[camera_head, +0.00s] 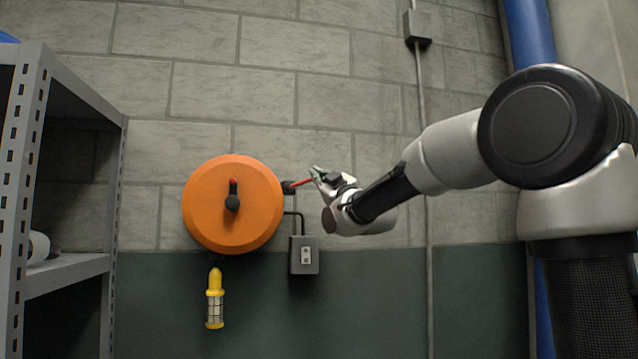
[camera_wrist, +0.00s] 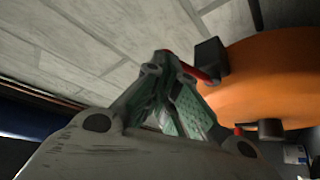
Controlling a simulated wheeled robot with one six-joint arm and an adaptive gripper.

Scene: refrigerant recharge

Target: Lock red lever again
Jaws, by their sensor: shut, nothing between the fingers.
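A red lever (camera_head: 302,182) sticks out to the right from a dark block on the right side of a round orange reel (camera_head: 205,205). It slants slightly upward. My gripper (camera_head: 317,174) is shut at the lever's outer end, with its fingertips at or very close to it. In the wrist view the fingertips (camera_wrist: 168,58) meet beside the red lever (camera_wrist: 197,74). I cannot tell whether they touch it. The orange reel (camera_wrist: 275,75) fills the right of the wrist view.
A grey switch box (camera_head: 304,262) is on the wall below the lever. A yellow caged lamp (camera_head: 215,298) hangs under the reel. A metal shelf (camera_head: 67,275) stands at the left. A thin conduit (camera_head: 428,200) and a blue pipe (camera_head: 530,35) run down the wall at the right.

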